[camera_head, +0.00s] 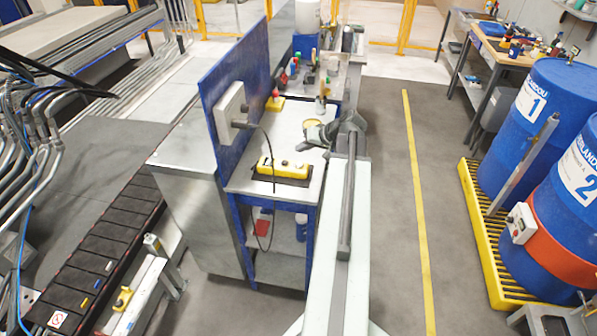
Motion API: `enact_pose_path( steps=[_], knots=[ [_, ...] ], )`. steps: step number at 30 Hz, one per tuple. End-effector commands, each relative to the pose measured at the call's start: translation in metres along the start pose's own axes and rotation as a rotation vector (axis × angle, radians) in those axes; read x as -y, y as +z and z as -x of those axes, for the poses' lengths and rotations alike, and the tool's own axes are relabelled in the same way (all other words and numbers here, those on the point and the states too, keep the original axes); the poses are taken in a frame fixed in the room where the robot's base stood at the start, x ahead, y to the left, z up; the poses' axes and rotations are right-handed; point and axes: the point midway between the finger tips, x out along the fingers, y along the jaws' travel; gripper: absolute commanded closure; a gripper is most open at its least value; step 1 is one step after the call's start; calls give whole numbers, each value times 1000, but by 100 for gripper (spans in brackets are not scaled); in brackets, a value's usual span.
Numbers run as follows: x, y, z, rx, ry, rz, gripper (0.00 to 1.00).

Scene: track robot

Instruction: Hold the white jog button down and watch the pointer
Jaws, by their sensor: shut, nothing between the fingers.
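A yellow control box (283,168) with small dark and pale buttons lies on the near part of the grey worktop. I cannot tell which button is the white jog button at this size. My gripper (304,146) is shut and empty at the worktop's right side, beyond and to the right of the yellow box, apart from it. I cannot make out a pointer.
A blue panel (238,85) with a grey box (231,112) borders the worktop's left; a dark cable hangs over the yellow box. A smaller yellow box (275,103) with a red button stands behind. Blue drums (540,110) stand right, beyond clear floor.

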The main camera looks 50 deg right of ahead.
Motion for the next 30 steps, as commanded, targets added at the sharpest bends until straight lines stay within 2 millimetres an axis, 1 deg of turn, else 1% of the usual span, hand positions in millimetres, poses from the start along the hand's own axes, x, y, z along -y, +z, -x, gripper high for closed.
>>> enact_pose_path(
  steps=[1,7,30],
  knots=[
    [-8,8,-12,0,0,0,100],
    [-19,20,-27,0,0,0,100],
    [-19,20,-28,1,-1,1,100]
  ],
)
